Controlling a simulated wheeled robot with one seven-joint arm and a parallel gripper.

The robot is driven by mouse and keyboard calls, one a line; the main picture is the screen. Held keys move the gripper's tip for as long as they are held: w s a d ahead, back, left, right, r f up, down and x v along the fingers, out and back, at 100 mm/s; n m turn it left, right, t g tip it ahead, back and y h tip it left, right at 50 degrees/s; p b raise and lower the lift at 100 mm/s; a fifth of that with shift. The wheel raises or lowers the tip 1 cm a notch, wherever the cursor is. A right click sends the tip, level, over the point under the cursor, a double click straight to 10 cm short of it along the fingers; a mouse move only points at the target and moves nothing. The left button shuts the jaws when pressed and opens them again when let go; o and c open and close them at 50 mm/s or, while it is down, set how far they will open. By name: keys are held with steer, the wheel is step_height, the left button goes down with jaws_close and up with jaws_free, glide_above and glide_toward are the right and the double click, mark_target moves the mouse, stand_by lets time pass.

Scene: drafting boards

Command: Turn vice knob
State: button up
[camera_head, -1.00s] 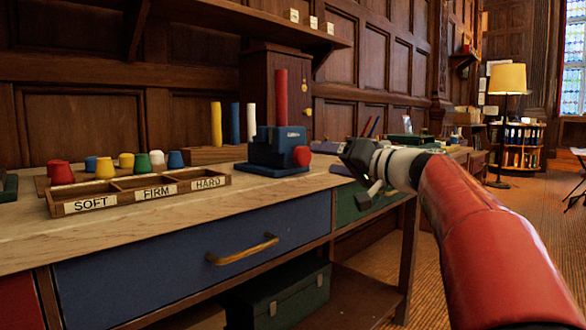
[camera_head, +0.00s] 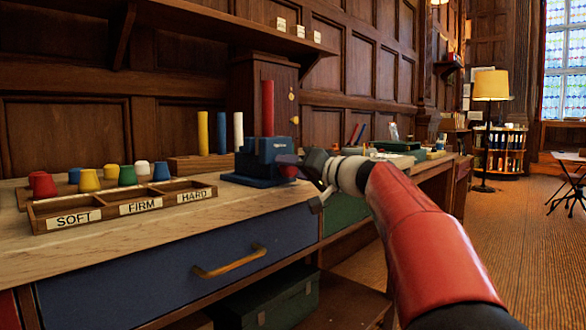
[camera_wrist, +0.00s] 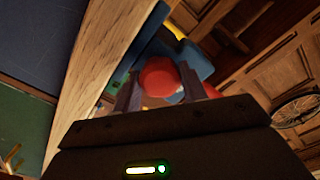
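The blue vice (camera_head: 262,158) stands on the wooden workbench, near its front edge. Its round red knob (camera_head: 288,165) faces my gripper and is partly covered by it in the head view. In the wrist view the knob (camera_wrist: 161,76) sits between my two fingers, with the blue vice body (camera_wrist: 196,62) behind it. My gripper (camera_head: 307,172) has come in from the right at knob height. Its fingers are apart, one on each side of the knob. I cannot tell whether either finger touches the knob.
A wooden tray (camera_head: 92,224) marked SOFT, FIRM and HARD lies left of the vice, with several coloured pegs behind it. A blue drawer (camera_head: 180,262) with a brass handle is below.

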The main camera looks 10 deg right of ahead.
steer(key=c, duration=0.4)
steer(key=shift+m, duration=1.9)
steer(key=o, duration=1)
steer(key=shift+c, duration=0.2)
steer(key=b+v, duration=0.1)
steer(key=v, duration=0.7)
